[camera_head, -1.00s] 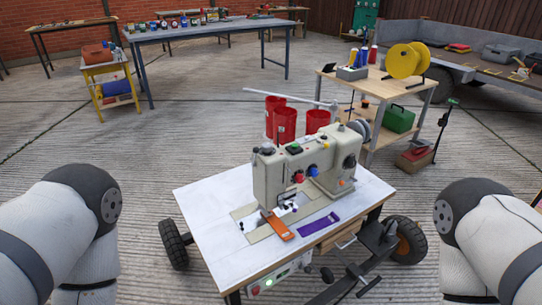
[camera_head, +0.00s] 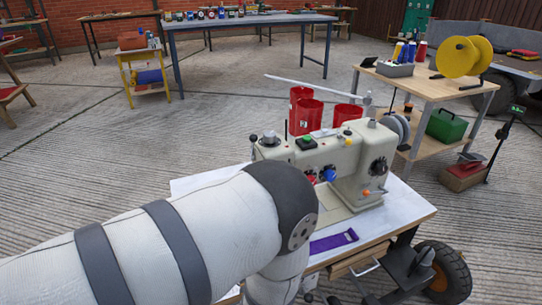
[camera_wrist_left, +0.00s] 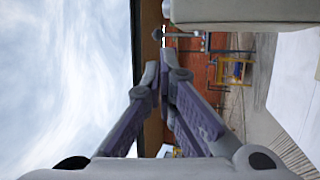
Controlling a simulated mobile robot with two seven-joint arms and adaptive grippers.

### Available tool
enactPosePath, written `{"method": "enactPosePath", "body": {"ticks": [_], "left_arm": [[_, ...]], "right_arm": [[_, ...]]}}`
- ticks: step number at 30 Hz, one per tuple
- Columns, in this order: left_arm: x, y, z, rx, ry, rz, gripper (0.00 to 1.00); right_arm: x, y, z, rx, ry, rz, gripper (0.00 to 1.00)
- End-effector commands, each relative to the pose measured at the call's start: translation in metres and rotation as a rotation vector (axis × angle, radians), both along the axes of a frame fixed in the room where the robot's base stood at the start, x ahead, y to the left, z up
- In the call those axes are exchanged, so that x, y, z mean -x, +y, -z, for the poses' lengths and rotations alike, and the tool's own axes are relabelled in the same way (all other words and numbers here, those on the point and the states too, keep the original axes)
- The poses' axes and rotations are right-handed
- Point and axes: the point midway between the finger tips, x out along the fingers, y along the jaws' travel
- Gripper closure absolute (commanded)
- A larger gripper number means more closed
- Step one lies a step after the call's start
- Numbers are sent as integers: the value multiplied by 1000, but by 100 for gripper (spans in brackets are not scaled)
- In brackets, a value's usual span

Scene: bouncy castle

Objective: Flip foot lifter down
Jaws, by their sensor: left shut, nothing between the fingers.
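The beige sewing machine (camera_head: 335,165) stands on the white-topped table (camera_head: 415,212). My left arm reaches in from the left and covers the machine's needle end and the left part of the table in the head view. The foot lifter cannot be made out there. In the left wrist view my left gripper (camera_wrist_left: 163,80) is shut and empty, its purple-grey fingers together. A beige body (camera_wrist_left: 245,11), likely the machine, is close beyond the fingertips at the top. A small grey rod with a round end (camera_wrist_left: 157,33) shows just past the tips; I cannot tell what it is. My right gripper is out of view.
A purple strip (camera_head: 334,241) lies on the table front. Red cylinders (camera_head: 307,115) and a thin rod stand behind the machine. A wooden cart (camera_head: 440,85) with a yellow spool (camera_head: 460,55) is behind right. Open concrete floor lies at the left.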

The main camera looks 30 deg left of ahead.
Motion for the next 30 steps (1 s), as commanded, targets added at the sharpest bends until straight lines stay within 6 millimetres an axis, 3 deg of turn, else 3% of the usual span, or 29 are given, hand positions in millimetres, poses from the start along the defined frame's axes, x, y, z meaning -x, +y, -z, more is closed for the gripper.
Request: {"method": "enactPosePath", "body": {"ticks": [10, 23, 30], "left_arm": [[-10, 8, -2, -1, 5, -5, 100], [-85, 51, -25, 4, 6, -8, 100], [-112, 63, -41, -3, 6, 0, 100]], "right_arm": [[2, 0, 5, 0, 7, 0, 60], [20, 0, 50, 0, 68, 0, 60], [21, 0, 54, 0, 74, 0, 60]]}}
